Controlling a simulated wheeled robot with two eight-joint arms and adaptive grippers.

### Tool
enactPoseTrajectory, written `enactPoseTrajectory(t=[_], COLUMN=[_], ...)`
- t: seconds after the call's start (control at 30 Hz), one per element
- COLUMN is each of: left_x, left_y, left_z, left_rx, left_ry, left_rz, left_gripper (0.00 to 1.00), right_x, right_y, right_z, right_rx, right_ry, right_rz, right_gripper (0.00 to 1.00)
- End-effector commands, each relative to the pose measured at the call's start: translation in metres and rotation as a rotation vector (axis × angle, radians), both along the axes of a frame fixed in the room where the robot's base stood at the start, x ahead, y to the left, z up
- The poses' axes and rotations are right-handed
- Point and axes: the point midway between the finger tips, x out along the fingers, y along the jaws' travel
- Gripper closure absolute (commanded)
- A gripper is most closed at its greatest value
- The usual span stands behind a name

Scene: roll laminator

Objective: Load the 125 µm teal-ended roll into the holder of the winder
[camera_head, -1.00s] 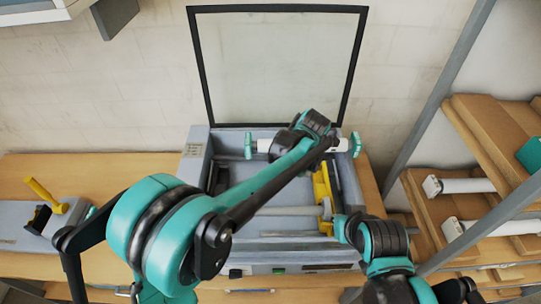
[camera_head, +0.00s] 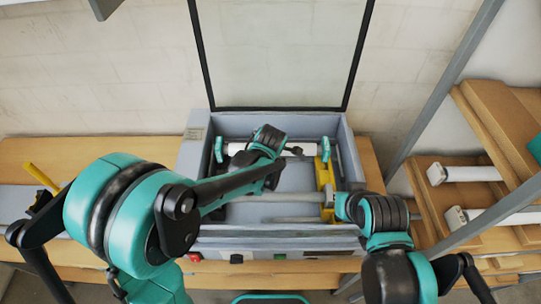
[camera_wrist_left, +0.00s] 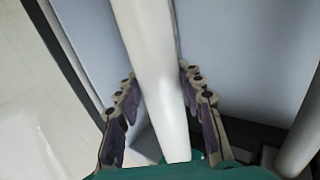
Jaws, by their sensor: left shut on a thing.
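The white roll (camera_head: 302,150) with teal ends lies crosswise over the back of the open winder (camera_head: 189,160), its ends near the inner side walls. My left gripper (camera_head: 262,152) is shut on the roll near its middle; the wrist view shows the white roll (camera_wrist_left: 150,70) between the two fingers (camera_wrist_left: 160,110). I cannot tell whether the roll ends touch the holder. A yellow part (camera_head: 325,172) stands inside the winder at the right, close to the roll's right end. My right gripper (camera_head: 345,206) is by the winder's right side; its fingers are hidden.
A clear framed lid (camera_head: 280,50) stands raised behind the winder. A steel bar (camera_head: 275,197) crosses it in front of the roll. White rolls (camera_head: 470,173) lie on the wooden shelf at right, behind a grey post. A device with a yellow handle (camera_head: 40,176) is at left.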

Motion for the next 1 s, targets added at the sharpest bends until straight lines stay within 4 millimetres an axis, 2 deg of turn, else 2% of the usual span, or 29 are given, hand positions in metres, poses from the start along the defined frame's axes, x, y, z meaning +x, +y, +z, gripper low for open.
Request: enactPoseTrajectory(t=[0.1, 0.23, 0.53, 1.0], left_x=[0.001, 0.001, 0.001, 0.001], left_y=[0.0, -0.001, -0.001, -0.001], left_z=[-0.019, -0.033, -0.035, -0.048], left_rx=[0.0, 0.0, 0.001, 0.001], left_ry=[-0.001, -0.001, -0.001, -0.001], left_rz=[0.0, 0.0, -0.001, -0.001], left_gripper=[1.0, 1.0, 1.0, 1.0], right_x=[0.0, 0.0, 0.0, 0.0], right_y=[0.0, 0.0, 0.0, 0.0], right_z=[-0.002, -0.004, -0.004, -0.018], right_rx=[0.0, 0.0, 0.0, 0.0], right_ry=[0.0, 0.0, 0.0, 0.0], right_rz=[0.0, 0.0, 0.0, 0.0], right_gripper=[1.0, 1.0, 1.0, 1.0])
